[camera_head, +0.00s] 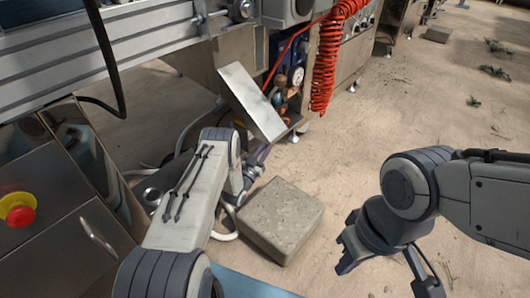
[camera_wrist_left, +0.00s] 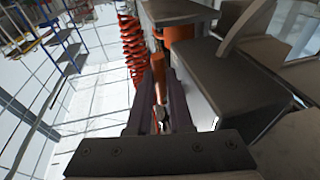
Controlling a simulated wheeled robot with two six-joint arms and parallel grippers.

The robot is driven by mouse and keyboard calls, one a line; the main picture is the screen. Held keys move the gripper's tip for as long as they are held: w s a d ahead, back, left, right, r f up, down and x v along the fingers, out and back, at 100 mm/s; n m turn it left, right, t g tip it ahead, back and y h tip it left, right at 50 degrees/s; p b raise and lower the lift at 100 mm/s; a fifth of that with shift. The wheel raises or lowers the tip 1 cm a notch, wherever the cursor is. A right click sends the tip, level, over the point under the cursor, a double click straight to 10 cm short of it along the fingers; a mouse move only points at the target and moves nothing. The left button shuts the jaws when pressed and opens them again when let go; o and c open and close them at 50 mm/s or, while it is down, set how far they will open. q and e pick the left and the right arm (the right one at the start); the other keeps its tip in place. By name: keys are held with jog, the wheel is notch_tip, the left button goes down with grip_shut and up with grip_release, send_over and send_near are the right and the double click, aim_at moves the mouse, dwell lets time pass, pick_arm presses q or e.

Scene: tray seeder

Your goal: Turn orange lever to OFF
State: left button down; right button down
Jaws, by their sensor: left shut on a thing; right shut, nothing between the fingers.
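The orange lever (camera_wrist_left: 147,92) shows in the left wrist view as an orange bar running down to my left gripper (camera_wrist_left: 159,85), which is shut on it. In the head view, my left gripper (camera_head: 262,154) reaches in under a tilted metal plate, beside the blue and brass fittings. My own forearm and the plate hide much of it there, and the lever's angle cannot be read. My right gripper (camera_head: 347,260) is shut and empty, low over the sandy floor at the lower right.
A coiled red hose (camera_head: 325,60) hangs right of the fittings. The tilted metal plate (camera_head: 250,100) overhangs the left gripper. A concrete block (camera_head: 281,218) lies on the ground below. A red emergency button (camera_head: 20,217) is on the cabinet at left. Open floor lies to the right.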

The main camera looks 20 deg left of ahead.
pick_arm(q)
jog(key=shift+w+f+t, duration=0.1)
jog(key=shift+f+t, duration=0.05)
jog(key=shift+t, duration=0.25)
pick_arm(e)
jog(key=shift+f, duration=0.6)
pick_arm(q)
jog(key=c, duration=1.1)
grip_release()
pick_arm(e)
jog(key=shift+r, duration=0.15)
